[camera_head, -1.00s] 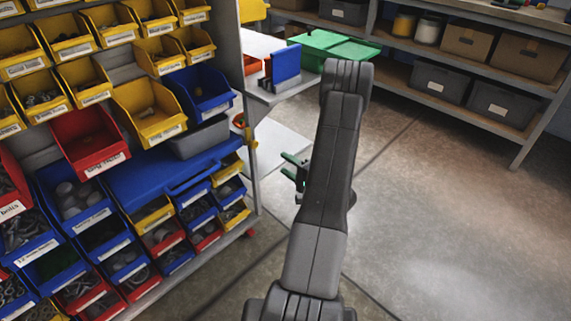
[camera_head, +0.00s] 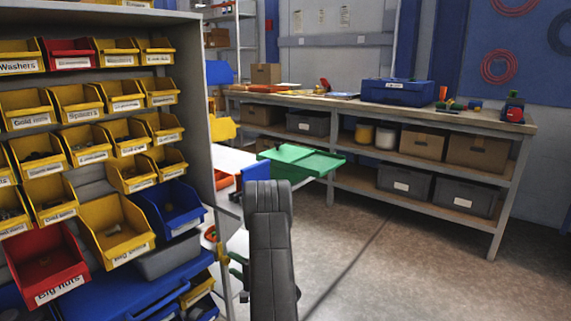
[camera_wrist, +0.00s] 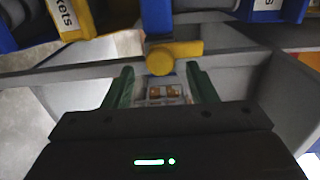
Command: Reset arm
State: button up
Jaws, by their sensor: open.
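My gripper (camera_wrist: 162,88) shows in the wrist view with its two green fingers spread apart and nothing held between them. Beyond the fingertips are a yellow round-ended part (camera_wrist: 174,57), a blue upright piece and a grey shelf edge (camera_wrist: 255,72). In the head view my arm rises at the lower middle, and only a little green of the gripper (camera_head: 238,268) shows to its left, beside the bin rack. Most of the gripper is hidden by the arm there.
A rack of yellow, red and blue bins (camera_head: 113,232) stands close on the left. A workbench (camera_head: 460,112) with a blue toolbox (camera_head: 397,91) stands at the back. The floor (camera_head: 400,270) on the right is clear.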

jog(key=shift+x, duration=1)
jog(key=shift+s+d, duration=0.1)
jog(key=shift+d, duration=0.1)
